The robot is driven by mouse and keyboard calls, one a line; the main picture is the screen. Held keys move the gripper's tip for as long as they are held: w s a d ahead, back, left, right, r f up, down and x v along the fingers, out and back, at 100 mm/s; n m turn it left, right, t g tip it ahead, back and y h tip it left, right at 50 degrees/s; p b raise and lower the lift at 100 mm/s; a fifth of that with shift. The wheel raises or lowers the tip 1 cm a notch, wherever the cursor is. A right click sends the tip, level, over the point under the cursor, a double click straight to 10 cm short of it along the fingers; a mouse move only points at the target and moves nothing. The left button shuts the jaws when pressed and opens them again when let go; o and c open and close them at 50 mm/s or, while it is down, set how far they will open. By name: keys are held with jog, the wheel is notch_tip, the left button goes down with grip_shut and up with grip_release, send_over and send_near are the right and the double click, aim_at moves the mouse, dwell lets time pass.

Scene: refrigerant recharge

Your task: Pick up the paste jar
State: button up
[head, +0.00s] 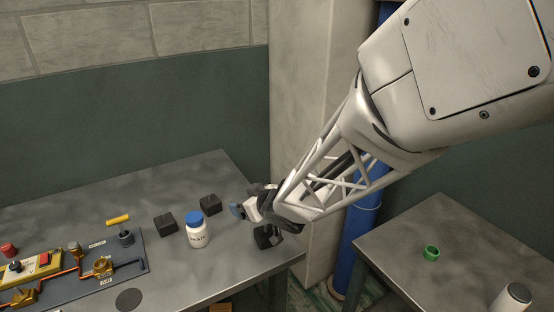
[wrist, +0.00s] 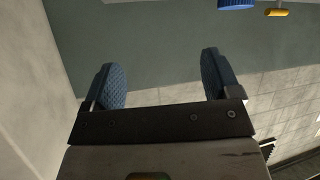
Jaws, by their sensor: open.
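Two black blocks (head: 166,223) (head: 210,204) stand behind the jar on the left table (head: 190,180). A panel (head: 130,262) with copper pipes, valves and a yellow-handled part lies to the left. A right table (head: 405,262) holds a green ring (head: 431,253) and a white cylinder (head: 511,299).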

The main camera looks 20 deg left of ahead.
aim_at(194, 216)
jog(key=s+a+f+n+g+y, duration=0.2)
jog(key=s+a+f+g, duration=0.1)
jog(key=a, duration=0.6)
jog(key=shift+s+f+n+g+y, duration=0.3)
jog(key=shift+s+f, duration=0.15)
jog(key=shift+s, duration=0.6)
jog(key=shift+x, duration=1.25)
jog(key=shift+f, duration=0.1)
jog(key=shift+x, duration=2.55)
jog(key=shift+c, duration=0.5)
jog(key=c, duration=1.4)
jog(key=shift+o, duration=0.2)
